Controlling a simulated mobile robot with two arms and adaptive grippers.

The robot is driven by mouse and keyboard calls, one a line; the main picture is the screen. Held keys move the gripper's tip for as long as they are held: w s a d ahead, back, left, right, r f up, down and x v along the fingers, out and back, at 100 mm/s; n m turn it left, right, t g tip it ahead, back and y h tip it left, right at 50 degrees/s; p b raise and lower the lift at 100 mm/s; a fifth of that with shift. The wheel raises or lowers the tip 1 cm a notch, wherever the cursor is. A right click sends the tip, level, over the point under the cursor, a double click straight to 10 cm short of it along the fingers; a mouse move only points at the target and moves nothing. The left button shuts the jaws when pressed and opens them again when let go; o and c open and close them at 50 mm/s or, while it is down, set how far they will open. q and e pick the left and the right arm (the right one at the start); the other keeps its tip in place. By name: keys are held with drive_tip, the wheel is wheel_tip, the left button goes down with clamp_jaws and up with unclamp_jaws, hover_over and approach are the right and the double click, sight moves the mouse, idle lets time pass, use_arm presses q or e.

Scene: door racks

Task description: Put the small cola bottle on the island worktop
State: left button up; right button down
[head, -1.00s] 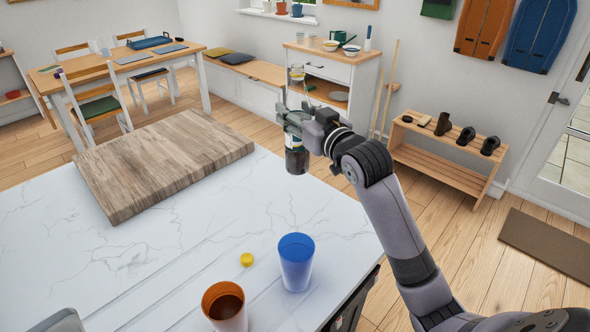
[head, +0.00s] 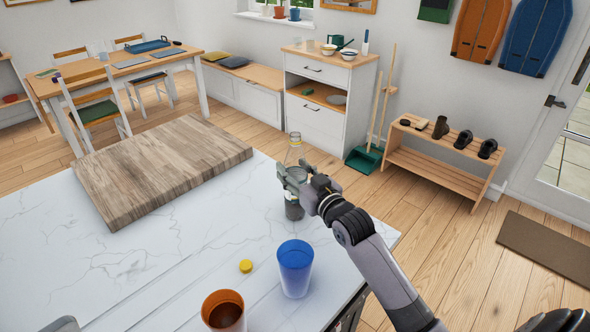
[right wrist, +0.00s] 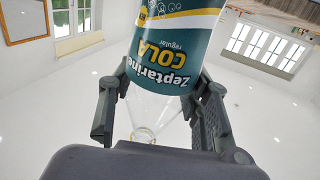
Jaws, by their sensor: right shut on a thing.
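The small cola bottle (head: 294,210) is clear glass or plastic with dark cola low in it, and it stands upright over the right back part of the white marbled island worktop (head: 170,262). My right gripper (head: 291,177) is shut on it around the middle. The head view does not settle whether its base touches the worktop. In the right wrist view the bottle (right wrist: 175,45) shows a teal label reading Zeptarine COLA, between my two fingers, with its clear open neck towards the palm.
A blue cup (head: 295,268), an orange cup (head: 223,312) with dark contents and a yellow cap (head: 246,266) stand in front of the bottle on the worktop. A thick wooden board (head: 160,168) lies to the left. The worktop between board and cups is bare.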

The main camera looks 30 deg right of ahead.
drive_tip(key=shift+f, duration=0.1)
drive_tip(key=c, duration=0.9)
unclamp_jaws()
drive_tip(key=shift+o, duration=0.2)
drive_tip(key=shift+r, duration=0.2)
drive_tip(key=s+b, duration=0.2)
drive_tip(key=s, duration=1)
drive_tip(key=shift+d, duration=0.3)
